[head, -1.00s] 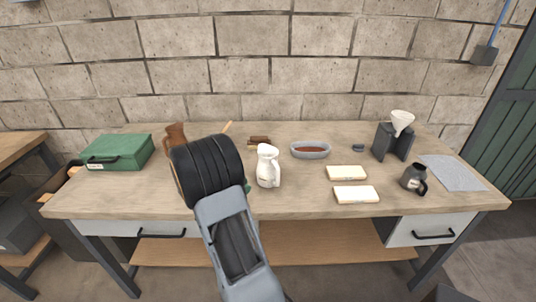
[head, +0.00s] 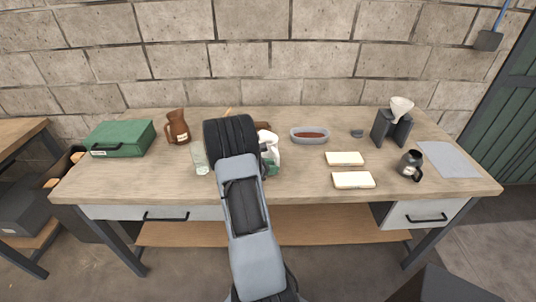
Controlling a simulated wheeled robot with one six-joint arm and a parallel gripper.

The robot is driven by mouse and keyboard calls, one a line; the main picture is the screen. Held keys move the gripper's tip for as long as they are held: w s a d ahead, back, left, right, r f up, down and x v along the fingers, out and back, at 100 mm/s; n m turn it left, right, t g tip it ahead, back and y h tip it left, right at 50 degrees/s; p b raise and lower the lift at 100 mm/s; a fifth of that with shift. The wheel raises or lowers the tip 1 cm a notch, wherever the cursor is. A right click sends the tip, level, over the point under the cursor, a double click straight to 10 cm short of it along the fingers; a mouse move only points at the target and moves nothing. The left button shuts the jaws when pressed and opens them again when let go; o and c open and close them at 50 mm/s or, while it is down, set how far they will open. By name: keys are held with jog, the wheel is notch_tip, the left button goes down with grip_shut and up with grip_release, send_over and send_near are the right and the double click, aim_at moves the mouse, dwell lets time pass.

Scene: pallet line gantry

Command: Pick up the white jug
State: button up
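The white jug (head: 272,154) stands upright on the workbench, near the middle, in the head view. My arm's dark wrist covers its left part, and only its right side shows. My gripper is on the far side of the wrist, beside or over the jug. A small bit of green (head: 264,170) shows between wrist and jug; I cannot tell what it belongs to. The fingers are hidden, so I cannot tell whether they are open or touch the jug.
A clear glass (head: 199,158) stands just left of my wrist, with a brown jug (head: 177,127) and green case (head: 122,138) beyond. A grey dish (head: 310,135), two pale blocks (head: 344,158), a dark mug (head: 410,165) and a funnel stand (head: 392,128) are to the right.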

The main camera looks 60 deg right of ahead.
jog(key=shift+x, duration=1.5)
jog(key=shift+c, duration=0.4)
grip_shut()
